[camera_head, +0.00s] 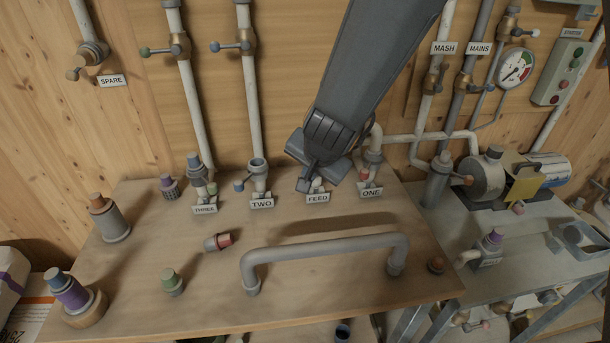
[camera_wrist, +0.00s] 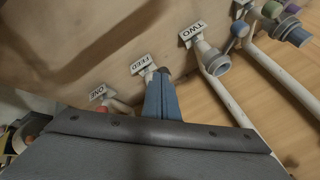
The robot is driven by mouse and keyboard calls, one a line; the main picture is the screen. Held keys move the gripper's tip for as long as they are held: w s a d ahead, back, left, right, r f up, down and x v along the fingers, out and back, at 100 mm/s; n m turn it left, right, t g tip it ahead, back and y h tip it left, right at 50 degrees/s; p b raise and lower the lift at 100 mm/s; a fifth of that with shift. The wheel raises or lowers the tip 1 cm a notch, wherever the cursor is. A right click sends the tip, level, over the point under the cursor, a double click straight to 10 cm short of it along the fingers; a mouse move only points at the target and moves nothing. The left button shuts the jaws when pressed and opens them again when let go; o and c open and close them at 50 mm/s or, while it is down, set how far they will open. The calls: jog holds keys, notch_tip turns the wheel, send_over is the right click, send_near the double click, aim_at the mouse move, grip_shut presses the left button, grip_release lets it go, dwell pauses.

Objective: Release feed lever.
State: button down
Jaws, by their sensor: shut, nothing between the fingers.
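The FEED label (camera_head: 318,198) stands on the wooden bench top, between the TWO and ONE labels. A small pale fitting (camera_head: 317,185) shows just behind it; the rest of the feed lever is hidden by my gripper. My gripper (camera_head: 304,186) points down at this spot, with its fingers closed together. In the wrist view the FEED label (camera_wrist: 141,64) has a pale stub (camera_wrist: 149,74) behind it, and my closed fingertips (camera_wrist: 163,75) are right beside that stub. I cannot tell whether they touch it. Nothing shows between the fingers.
The TWO valve (camera_head: 258,175) with a blue-tipped lever is to the left, and the ONE valve (camera_head: 372,170) is close on the right. A grey rail handle (camera_head: 325,246) rises in front. Loose fittings, such as a red-capped one (camera_head: 218,241), lie on the bench.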

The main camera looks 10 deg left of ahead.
jog(key=a+p+v, duration=0.1)
jog(key=p+v, duration=0.3)
jog(key=v, duration=0.2)
jog(key=shift+d, duration=0.25)
jog(key=shift+s, duration=0.1)
jog(key=s+d+r+n+g+h, duration=0.1)
jog(key=s+d, duration=0.3)
jog(key=d, duration=0.5)
jog(key=s+d+n+g+h, duration=0.15)
jog(key=s+d, duration=0.25)
jog(key=d, duration=0.6)
jog(key=s+d+r+n+g, duration=0.15)
jog(key=s+d, duration=0.25)
jog(key=d, duration=0.5)
notch_tip(320, 180, down, 13)
jog(key=w+b, duration=0.1)
jog(key=b, duration=1)
jog(key=shift+w+a+g, duration=0.25)
jog(key=shift+a+g, duration=0.1)
jog(key=shift+g, duration=0.05)
